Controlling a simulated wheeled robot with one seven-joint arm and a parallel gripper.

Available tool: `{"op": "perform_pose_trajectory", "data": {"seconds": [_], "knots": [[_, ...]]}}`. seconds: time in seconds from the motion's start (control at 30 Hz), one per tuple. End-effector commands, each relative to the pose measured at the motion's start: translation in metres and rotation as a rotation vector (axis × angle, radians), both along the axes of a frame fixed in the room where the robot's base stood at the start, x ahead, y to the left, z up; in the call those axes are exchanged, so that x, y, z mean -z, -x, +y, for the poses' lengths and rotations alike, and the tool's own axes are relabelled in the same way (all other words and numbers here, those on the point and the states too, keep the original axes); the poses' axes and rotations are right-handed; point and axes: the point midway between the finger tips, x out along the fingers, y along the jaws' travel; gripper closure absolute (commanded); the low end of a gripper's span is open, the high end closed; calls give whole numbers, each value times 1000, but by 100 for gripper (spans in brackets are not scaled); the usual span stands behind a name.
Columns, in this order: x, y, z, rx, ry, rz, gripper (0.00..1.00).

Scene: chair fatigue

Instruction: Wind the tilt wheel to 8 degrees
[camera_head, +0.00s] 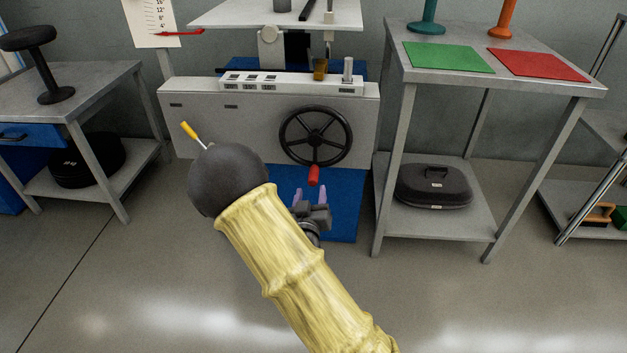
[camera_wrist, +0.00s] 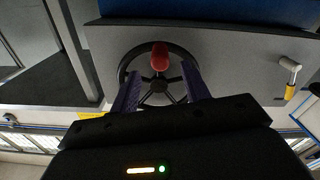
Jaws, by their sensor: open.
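The black spoked tilt wheel (camera_head: 315,136) is on the front of the grey machine cabinet (camera_head: 225,125). Its red handle (camera_head: 313,175) is at the bottom of the rim in the head view. In the wrist view the wheel (camera_wrist: 142,78) and red handle (camera_wrist: 160,56) lie ahead, with the handle between the directions of the two fingers. My gripper (camera_head: 311,196) is open and empty, just below the handle and apparently apart from it; the exact gap is unclear. A white scale card (camera_head: 152,22) has a red pointer (camera_head: 181,32) near its low end, below the 4 mark.
A lever with a yellow grip (camera_head: 190,131) is left of the wheel, partly behind my arm. A table (camera_head: 400,45) with green and red mats stands right, a black case (camera_head: 434,186) on its lower shelf. A left bench (camera_head: 95,85) holds a black stool-shaped object (camera_head: 45,65).

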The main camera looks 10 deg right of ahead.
Motion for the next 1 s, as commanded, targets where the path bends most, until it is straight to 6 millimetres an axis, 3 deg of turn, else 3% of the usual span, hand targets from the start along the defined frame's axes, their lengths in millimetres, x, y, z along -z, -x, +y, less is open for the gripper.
{"op": "perform_pose_trajectory", "data": {"seconds": [0.4,0.8,0.83,1.0], "knots": [[2,-66,-22,1,-1,-1,54],[0,-76,-25,0,1,1,54],[0,-76,-25,0,1,1,55],[0,-76,-25,0,1,1,89]]}}
